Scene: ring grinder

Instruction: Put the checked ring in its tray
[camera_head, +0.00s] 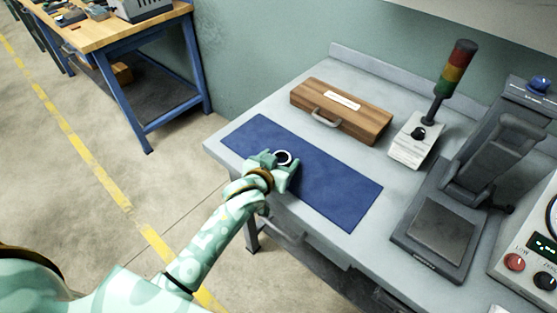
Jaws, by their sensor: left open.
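A small ring (283,157), dark with a pale rim, shows at my left gripper (279,160) over the blue mat (335,195). My left gripper is open, with its fingers beside the ring. I cannot tell whether they touch it, or whether the ring lies on the mat. The gripper hides part of the mat. A wooden box (341,111) with a grey handle and a white label stands behind the mat; I cannot tell if it is the tray. My right gripper is not in view.
A signal tower (456,72) on a white base stands right of the wooden box. A dark machine (440,228) and a control box with a red button (515,262) fill the right side. The mat's right half is clear. The bench's front edge lies below my left arm.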

